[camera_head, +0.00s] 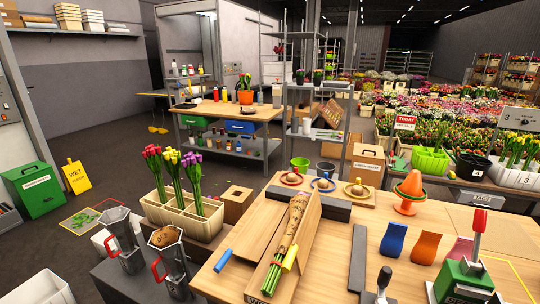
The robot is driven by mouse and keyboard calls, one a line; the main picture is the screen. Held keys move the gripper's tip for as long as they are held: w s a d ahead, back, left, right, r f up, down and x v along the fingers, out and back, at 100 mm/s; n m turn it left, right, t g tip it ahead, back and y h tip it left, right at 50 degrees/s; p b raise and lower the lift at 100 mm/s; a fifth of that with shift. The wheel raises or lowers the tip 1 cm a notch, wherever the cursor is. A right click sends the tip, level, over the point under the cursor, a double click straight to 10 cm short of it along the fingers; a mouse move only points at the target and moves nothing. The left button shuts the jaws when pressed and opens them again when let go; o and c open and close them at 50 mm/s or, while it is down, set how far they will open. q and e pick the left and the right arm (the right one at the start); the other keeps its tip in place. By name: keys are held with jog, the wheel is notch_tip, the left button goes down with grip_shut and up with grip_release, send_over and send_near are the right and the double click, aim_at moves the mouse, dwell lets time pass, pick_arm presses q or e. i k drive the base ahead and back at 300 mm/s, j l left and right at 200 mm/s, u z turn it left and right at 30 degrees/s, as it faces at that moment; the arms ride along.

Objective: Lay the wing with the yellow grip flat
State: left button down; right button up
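The wing with the yellow grip (308,242) is a light wooden panel along the right side of the tulip bunch. It looks raised and tilted rather than flat. Its yellow grip (290,258) sits beside the stems, at the panel's near left edge. The tulip bunch (294,222), in brown speckled wrap with green stems, lies lengthwise to the left of this panel. The other wing (252,232), with a blue grip (222,260) at its left edge, looks flat on the left. Neither of my grippers is in view.
A dark bar (358,258) lies on the bench right of the raised panel. Further right are an orange cone (409,190), coloured curved pieces (393,242) and a green device (465,285). A tulip planter (183,214) and metal jugs (120,232) stand left.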

aim_at(299, 250)
jog(key=j+z, duration=0.15)
jog(key=z, duration=0.35)
jog(key=j+z, duration=0.15)
jog(key=z, duration=0.3)
jog(key=j+z, duration=0.2)
jog(key=j, duration=0.3)
jog(key=k+j+z, duration=0.2)
jog(key=j, duration=0.3)
jog(key=j+z, duration=0.2)
jog(key=j, duration=0.3)
jog(key=k+j+z, duration=0.15)
jog(key=j, duration=0.3)
jog(key=k+l+u, duration=0.1)
jog(key=l+u, duration=0.4)
jog(key=l, duration=0.1)
